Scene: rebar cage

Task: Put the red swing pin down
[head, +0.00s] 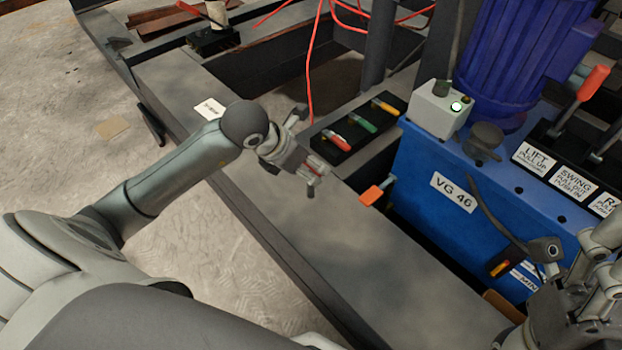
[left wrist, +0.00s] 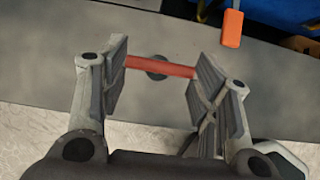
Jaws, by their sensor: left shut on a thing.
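My left gripper (head: 308,172) is above the grey steel beam, left of the black holder. It is shut on the red swing pin (head: 318,162). In the left wrist view the red pin (left wrist: 160,67) spans crosswise between the two finger pads of my left gripper (left wrist: 155,80). A dark round shape shows right behind the pin; I cannot tell if it is part of it. My right gripper (head: 565,305) is partly in view at the lower right; its fingers are too unclear to read.
The black holder (head: 346,155) carries red, green and yellow handles. An orange-handled lever (head: 376,192) sticks out beside the blue VG 46 unit (head: 420,165). The grey beam (head: 390,285) is clear in front. Red cable (head: 310,70) hangs behind. A white label (head: 209,109) lies on the beam.

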